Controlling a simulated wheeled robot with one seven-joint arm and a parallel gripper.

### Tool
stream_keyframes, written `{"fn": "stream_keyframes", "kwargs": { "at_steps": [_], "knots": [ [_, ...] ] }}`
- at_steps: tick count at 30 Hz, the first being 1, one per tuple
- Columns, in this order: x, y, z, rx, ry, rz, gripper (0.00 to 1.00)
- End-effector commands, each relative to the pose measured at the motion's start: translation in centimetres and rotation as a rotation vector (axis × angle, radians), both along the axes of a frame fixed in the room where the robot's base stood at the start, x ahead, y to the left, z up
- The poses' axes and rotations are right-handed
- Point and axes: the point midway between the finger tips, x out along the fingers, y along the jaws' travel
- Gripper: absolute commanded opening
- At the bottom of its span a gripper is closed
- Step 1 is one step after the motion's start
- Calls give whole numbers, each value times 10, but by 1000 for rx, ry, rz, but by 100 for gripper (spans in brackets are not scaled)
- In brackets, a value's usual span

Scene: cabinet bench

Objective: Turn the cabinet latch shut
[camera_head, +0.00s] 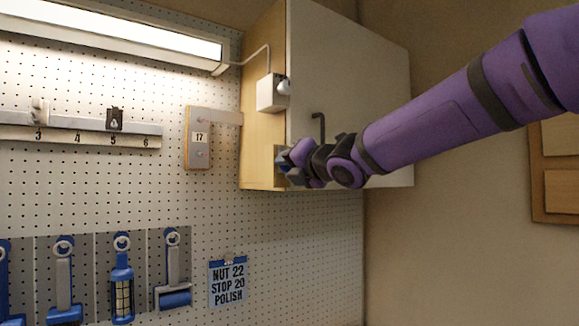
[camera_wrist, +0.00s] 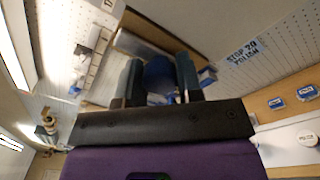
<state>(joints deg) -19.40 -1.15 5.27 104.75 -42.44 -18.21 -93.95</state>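The cabinet (camera_head: 355,75) hangs at the upper right of the pegboard, with a pale door and wooden side; the door looks closed. A dark hook-shaped handle (camera_head: 318,122) is on its door. My gripper (camera_head: 288,160) is at the lower left of the cabinet, by its wooden side. A blue knob-like part, probably the latch, partly shows at the fingertips and sits between my two fingers in the wrist view (camera_wrist: 160,75). The fingers appear to touch it on both sides. Its turn angle is hidden by my gripper.
A white box (camera_head: 271,92) with a round knob is fixed to the cabinet side above my gripper. A plate marked 17 (camera_head: 198,138) is to the left. Blue-handled tools (camera_head: 122,280) and a sign (camera_head: 228,283) hang below. The space under the cabinet is clear.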

Motion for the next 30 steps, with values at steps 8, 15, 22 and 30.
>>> {"fn": "stream_keyframes", "kwargs": {
  "at_steps": [8, 15, 22, 30],
  "knots": [
    [0, 0, 0, 22, 15, 0, 10],
    [0, 0, -1, 120, 82, -1, 10],
    [0, 0, -1, 285, 194, -1, 10],
    [0, 0, -2, 500, 339, -1, 10]
  ]
}}
